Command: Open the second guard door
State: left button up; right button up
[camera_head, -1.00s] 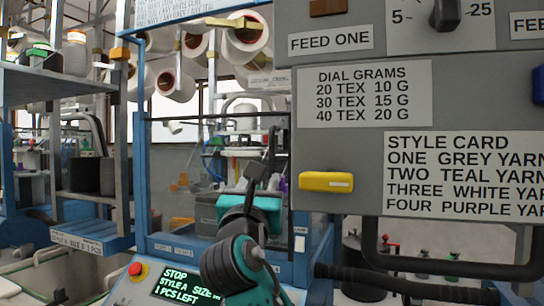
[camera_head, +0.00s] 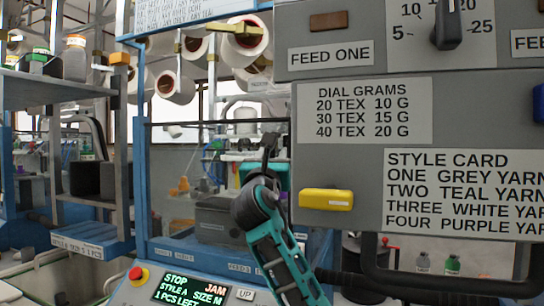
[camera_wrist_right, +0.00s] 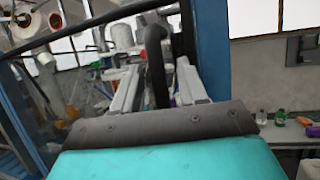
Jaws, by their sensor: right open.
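The guard door (camera_head: 175,160) is a clear pane with a dark top bar, set in the blue frame of the knitting machine in the head view. It looks shut. My right arm reaches up in front of its right side, and my right gripper (camera_head: 268,150) is by a black handle there. In the right wrist view my right gripper (camera_wrist_right: 155,92) is open, with the black upright handle (camera_wrist_right: 155,62) showing between its fingers. I cannot tell whether the fingers touch it. My left gripper is in neither view.
A grey control box (camera_head: 340,155) with a yellow switch (camera_head: 326,199) stands close at the right. Below the door is a sloped panel with a screen (camera_head: 188,290) reading STOP and JAM, and a red button (camera_head: 136,273). Shelves (camera_head: 60,90) stand at the left.

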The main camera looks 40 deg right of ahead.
grip_shut()
dwell(0.4)
